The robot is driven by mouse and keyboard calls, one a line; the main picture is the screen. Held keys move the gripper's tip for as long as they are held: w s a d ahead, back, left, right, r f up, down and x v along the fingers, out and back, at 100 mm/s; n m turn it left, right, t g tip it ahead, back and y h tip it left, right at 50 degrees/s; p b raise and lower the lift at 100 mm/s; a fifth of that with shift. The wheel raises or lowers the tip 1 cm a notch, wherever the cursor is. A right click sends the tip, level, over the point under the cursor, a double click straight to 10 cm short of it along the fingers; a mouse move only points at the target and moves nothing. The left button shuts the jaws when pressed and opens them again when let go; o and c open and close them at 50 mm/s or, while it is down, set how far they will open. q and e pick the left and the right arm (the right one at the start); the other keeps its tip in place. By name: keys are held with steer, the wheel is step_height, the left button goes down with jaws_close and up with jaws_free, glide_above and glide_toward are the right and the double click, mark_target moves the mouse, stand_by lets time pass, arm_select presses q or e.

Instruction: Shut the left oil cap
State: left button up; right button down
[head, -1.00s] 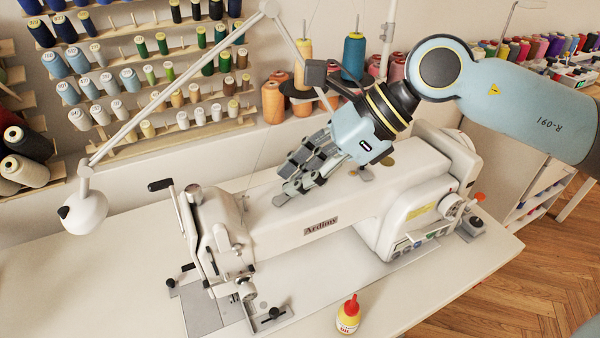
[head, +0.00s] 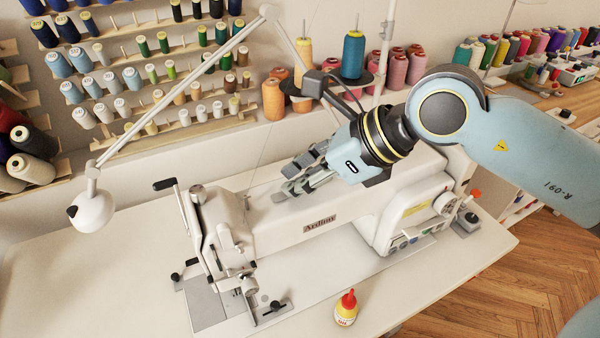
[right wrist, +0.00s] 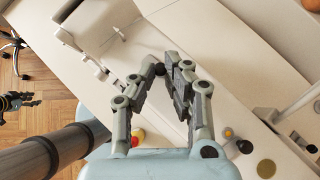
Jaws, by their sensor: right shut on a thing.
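The white sewing machine (head: 290,225) stands on the table. My right gripper (head: 285,190) reaches in from the right, low over the left half of the machine's top arm. In the right wrist view its fingers (right wrist: 165,75) are close together, with a small dark round piece (right wrist: 160,69) at the tips. This appears to be the left oil cap, mostly covered by the fingers; whether it is open or shut cannot be told. Another dark cap (right wrist: 244,146) shows farther along the machine, near a brown disc (right wrist: 266,168).
A red-capped oil bottle (head: 346,308) stands in front of the machine. A white lamp (head: 87,211) hangs at the left. Thread spools on a stand (head: 354,55) are behind my gripper, with a spool rack on the wall. The table's front left is clear.

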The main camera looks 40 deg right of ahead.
steer(key=c, duration=1.3)
jaws_free()
steer(key=shift+w, duration=0.1)
steer(key=shift+c, duration=0.2)
steer(key=v, duration=0.5)
steer(key=shift+d, duration=0.1)
steer(key=shift+s+d+r, duration=0.2)
steer(key=shift+s+d, duration=0.05)
steer(key=shift+v, duration=0.8)
steer(key=shift+a, duration=0.15)
